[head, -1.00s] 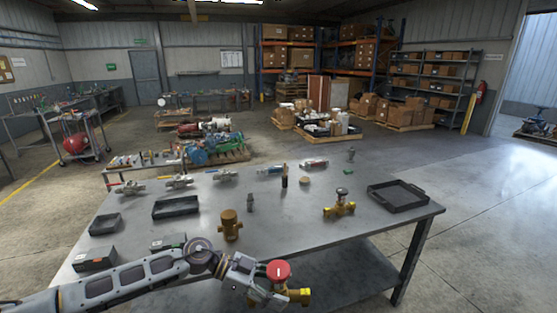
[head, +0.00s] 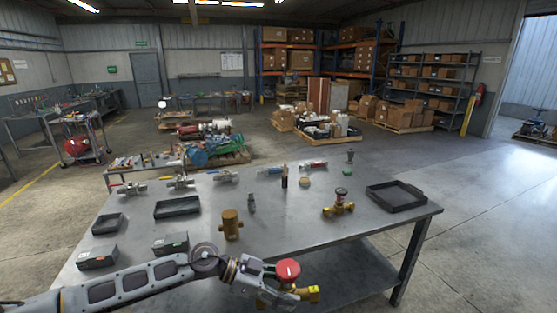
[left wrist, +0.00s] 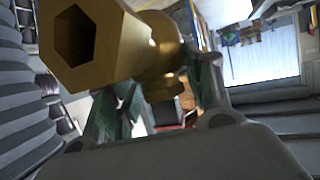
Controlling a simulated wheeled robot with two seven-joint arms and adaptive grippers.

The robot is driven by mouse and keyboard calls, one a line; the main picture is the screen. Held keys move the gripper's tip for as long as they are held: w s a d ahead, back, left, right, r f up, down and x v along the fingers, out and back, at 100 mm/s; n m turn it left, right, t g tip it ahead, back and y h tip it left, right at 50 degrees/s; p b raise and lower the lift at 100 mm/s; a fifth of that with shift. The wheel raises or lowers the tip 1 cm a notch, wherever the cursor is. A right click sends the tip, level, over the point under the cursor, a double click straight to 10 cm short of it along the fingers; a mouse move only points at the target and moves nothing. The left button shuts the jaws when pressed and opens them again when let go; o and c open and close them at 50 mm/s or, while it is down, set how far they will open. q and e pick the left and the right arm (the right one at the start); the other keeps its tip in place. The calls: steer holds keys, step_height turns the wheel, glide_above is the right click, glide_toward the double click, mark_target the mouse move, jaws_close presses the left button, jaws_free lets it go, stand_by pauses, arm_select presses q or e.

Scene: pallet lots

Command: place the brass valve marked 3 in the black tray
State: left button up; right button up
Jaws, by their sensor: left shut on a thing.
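My left gripper (head: 277,287) is shut on a brass valve with a red round handle (head: 288,270), held at the front edge of the table. A small pale mark on the handle is too small to read. In the left wrist view the valve's hexagonal brass end (left wrist: 96,38) is close to the camera, between the greenish fingers (left wrist: 160,95). Another brass valve (head: 340,207) with a dark-topped handle lies on the table; I cannot read a number on it. An empty black tray (head: 422,202) sits at the table's right end. My right gripper is not in view.
A brass fitting (head: 231,225) stands mid-table. Two smaller dark trays (head: 177,210) (head: 107,224) and two dark boxes (head: 97,257) (head: 171,244) are at the left. Small bottles and valves line the back. The table (head: 345,240) is bare between the lying valve and the front edge.

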arm_select(q)
steer(key=shift+w+d+r+n+t, duration=0.25)
steer(key=shift+d+r+n+t, duration=0.3)
steer(key=shift+d+t, duration=0.2)
steer(key=shift+w+d+r+n+t, duration=0.3)
steer(key=shift+w+r+n+t, duration=0.15)
steer(key=shift+n+t, duration=0.25)
steer(key=shift+w+r+n+t, duration=0.25)
steer(key=shift+n+t, duration=0.1)
steer(key=shift+t, duration=0.1)
steer(key=shift+w+n+t, duration=0.15)
steer(key=shift+n+t, duration=0.15)
steer(key=shift+t, duration=0.1)
steer(key=shift+w+a+r+n+t+y, duration=0.1)
steer(key=shift+w+a+n+t+y, duration=0.15)
steer(key=shift+w+n+t+y, duration=0.2)
steer(key=shift+w+a+n+t, duration=0.1)
steer(key=shift+a+n+t, duration=0.05)
steer(key=shift+n+t, duration=0.15)
